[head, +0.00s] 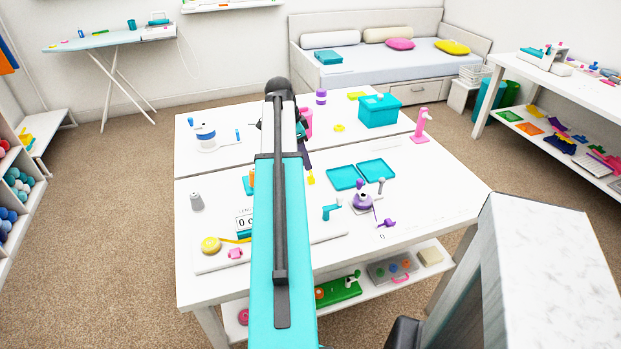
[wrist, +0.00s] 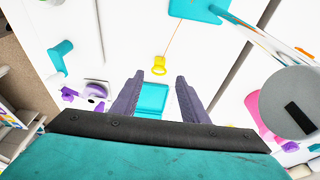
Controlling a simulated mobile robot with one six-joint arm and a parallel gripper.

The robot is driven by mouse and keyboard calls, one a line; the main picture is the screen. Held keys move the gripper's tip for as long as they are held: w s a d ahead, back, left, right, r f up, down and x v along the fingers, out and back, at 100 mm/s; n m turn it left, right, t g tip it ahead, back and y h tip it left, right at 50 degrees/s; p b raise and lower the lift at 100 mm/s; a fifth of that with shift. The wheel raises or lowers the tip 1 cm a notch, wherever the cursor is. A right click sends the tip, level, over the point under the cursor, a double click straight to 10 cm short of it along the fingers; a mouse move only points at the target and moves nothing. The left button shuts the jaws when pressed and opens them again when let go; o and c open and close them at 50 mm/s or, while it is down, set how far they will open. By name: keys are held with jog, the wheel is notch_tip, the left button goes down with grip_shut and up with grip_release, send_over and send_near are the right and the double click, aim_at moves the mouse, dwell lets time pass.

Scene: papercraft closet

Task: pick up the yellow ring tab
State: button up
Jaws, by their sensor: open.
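The yellow ring tab (wrist: 160,66) lies on the white table in the wrist view, with a thin orange cord running up from it to a teal piece (wrist: 200,8). It also shows in the head view (head: 311,178), just below the purple fingers of my gripper (head: 305,160). My gripper (wrist: 159,82) is open and empty in the wrist view. The tab appears just beyond the fingertips, roughly centred between them. My arm hides part of the table and of the cord in the head view.
Teal trays (head: 343,178) lie to the right of the tab. A teal bracket (head: 331,212), a purple device (head: 362,201) and a pink object (head: 306,121) stand nearby. A teal box (head: 379,111) stands further back. The table around the tab is mostly bare.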

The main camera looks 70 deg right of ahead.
aim_at(311, 176)
jog(key=shift+x, duration=1.35)
jog(key=shift+f, duration=0.1)
jog(key=shift+p+x, duration=0.8)
jog(key=shift+x, duration=1.75)
jog(key=shift+c, duration=0.2)
jog(key=c, duration=0.9)
jog(key=shift+r, duration=0.25)
